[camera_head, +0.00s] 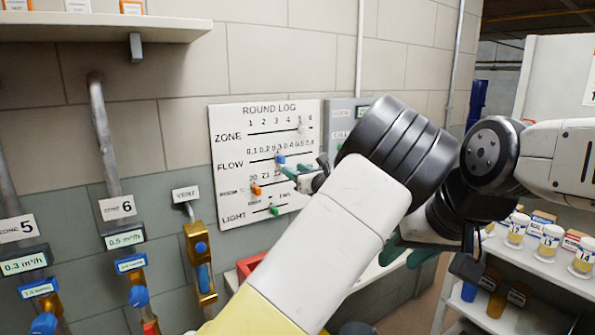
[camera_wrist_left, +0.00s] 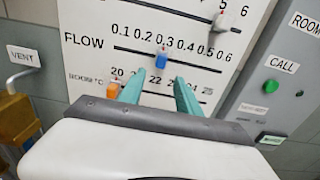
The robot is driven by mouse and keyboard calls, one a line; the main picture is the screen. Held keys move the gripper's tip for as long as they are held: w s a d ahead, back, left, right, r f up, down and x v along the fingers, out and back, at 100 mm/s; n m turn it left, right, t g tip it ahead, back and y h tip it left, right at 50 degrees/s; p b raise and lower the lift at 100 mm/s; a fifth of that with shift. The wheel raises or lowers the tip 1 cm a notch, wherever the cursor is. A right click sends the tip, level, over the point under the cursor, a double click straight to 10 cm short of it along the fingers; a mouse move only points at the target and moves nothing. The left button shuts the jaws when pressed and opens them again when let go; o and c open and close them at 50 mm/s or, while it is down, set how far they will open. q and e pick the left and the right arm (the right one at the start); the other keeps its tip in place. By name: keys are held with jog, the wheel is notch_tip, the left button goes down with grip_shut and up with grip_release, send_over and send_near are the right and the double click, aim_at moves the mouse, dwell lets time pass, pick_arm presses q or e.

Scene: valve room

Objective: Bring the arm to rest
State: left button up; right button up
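My left arm reaches in from the bottom toward the white ROUND LOG board (camera_head: 235,150). My left gripper (camera_head: 304,168) is in front of the board, partly hidden by its own arm. In the left wrist view my left gripper (camera_wrist_left: 158,82) has its two teal fingers apart, with nothing between them. The blue FLOW slider (camera_wrist_left: 161,59) stands just beyond the fingertips, near 0.3, apart from them as far as I can see. My right gripper (camera_head: 406,255) is low behind my left arm, partly hidden; its finger gap is unclear.
The grey CALL panel (camera_wrist_left: 275,85) is right of the board. Valve pipes (camera_head: 103,140) with meters stand at left. A white shelf (camera_head: 110,27) juts out above them. A shelf rack (camera_head: 555,275) with jars is at right. A ledge (camera_head: 372,275) runs below the board.

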pick_arm(q)
jog(key=shift+a, duration=0.1)
jog(key=s+a+f+n+g+h, duration=0.2)
jog(key=s+a+f+n+g, duration=0.25)
jog(key=s+a+n, duration=0.3)
jog(key=s+a+f+n+g+h, duration=0.2)
jog(key=s+a+f+n+g, duration=0.25)
jog(key=s+a+n, duration=0.35)
jog(key=s+d+r+n+h, duration=0.2)
jog(key=s+n+h, duration=0.1)
jog(key=s, duration=0.5)
jog(key=s+d+r+n+h, duration=0.3)
jog(key=s+n, duration=0.2)
jog(key=s, duration=0.3)
jog(key=s+d+r+n+h, duration=0.2)
jog(key=s+r+n, duration=0.1)
jog(key=s, duration=0.6)
jog(key=shift+d+r+n+t+h, duration=0.3)
jog(key=shift+d+n+h, duration=0.1)
jog(key=shift+n, duration=0.45)
jog(key=shift+s+a, duration=0.15)
jog(key=shift+a, duration=0.05)
